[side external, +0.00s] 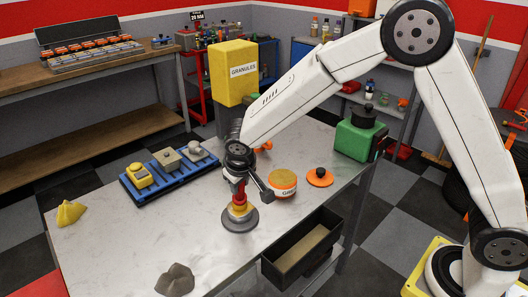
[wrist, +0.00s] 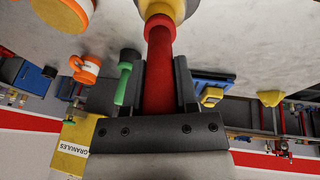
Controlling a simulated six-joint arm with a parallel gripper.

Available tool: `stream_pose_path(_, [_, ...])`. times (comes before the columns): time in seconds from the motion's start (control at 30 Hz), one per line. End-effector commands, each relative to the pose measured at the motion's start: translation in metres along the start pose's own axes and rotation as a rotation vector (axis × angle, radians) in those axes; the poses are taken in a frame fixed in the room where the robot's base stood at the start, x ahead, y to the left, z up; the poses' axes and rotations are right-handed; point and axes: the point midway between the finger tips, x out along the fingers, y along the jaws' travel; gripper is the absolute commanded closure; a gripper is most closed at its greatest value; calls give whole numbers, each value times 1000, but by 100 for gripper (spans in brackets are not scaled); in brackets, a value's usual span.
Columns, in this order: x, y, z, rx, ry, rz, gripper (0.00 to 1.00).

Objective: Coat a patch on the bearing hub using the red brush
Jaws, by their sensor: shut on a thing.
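My gripper (side external: 239,178) is over the middle of the table, pointing down. In the wrist view its two dark fingers (wrist: 168,85) are shut on the red brush (wrist: 159,70) by its handle. The brush also shows under the gripper in the side view (side external: 239,192). A yellow band is at the brush's lower end. Directly below is a grey round base (side external: 240,220), which looks like the bearing hub. The brush end appears to be at the hub, but I cannot tell whether it touches. The bristles and any coated patch are not clear.
A blue tray (side external: 150,192) holds three blocks at left. A yellow granules box (side external: 233,72), green container (side external: 357,140), black bin (side external: 300,250) and brown lump (side external: 175,280) surround the area.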

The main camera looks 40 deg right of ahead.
Motion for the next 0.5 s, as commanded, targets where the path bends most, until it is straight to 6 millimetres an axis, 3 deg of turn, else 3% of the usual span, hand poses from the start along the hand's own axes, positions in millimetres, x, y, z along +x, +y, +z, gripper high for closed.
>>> stream_pose_path(0.37, [-4, -36, -3, -2, 1, -1, 100])
stream_pose_path(0.5, [-4, -22, -2, 3, -1, 1, 100])
